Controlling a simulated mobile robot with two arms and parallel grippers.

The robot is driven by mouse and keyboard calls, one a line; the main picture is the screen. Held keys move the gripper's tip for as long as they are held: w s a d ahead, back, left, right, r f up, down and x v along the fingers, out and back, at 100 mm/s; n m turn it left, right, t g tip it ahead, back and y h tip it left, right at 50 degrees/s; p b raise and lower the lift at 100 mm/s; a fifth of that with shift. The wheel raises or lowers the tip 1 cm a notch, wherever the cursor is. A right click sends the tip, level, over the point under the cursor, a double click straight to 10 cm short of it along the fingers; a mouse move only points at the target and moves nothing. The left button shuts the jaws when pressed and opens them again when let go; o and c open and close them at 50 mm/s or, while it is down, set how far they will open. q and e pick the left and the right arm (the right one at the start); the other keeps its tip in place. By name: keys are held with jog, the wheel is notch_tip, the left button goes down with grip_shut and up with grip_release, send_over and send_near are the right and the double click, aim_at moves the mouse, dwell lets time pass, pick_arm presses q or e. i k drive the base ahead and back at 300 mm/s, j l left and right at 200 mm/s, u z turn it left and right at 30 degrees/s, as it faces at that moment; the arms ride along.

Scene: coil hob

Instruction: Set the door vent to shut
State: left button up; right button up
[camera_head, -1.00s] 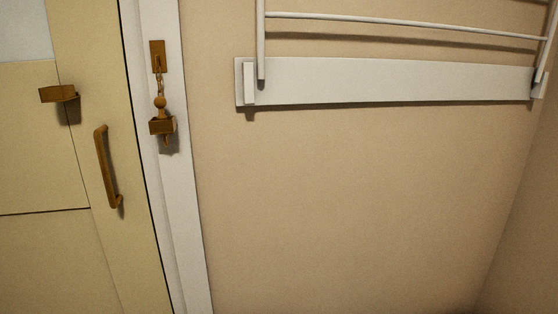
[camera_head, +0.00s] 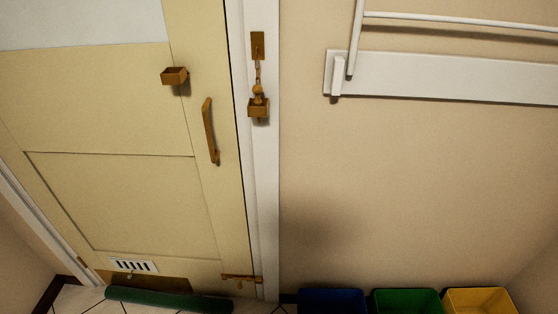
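The door vent (camera_head: 134,266) is a small white plate with dark vertical slots, low on the cream door (camera_head: 120,190). Dark gaps show between its white bars, and a small knob or tab (camera_head: 129,275) seems to sit at its lower edge. The vent is too small in view to tell its setting for sure. Neither of my grippers is in view.
A green roll (camera_head: 168,300) lies on the floor along the door's foot. Blue (camera_head: 333,293), green (camera_head: 408,294) and yellow (camera_head: 480,293) bins stand right of the door. The door has a brown handle (camera_head: 210,132) and a low bolt (camera_head: 241,279). A white rack (camera_head: 440,76) is on the wall.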

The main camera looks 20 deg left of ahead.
aim_at(130, 277)
jog(key=u, duration=0.85)
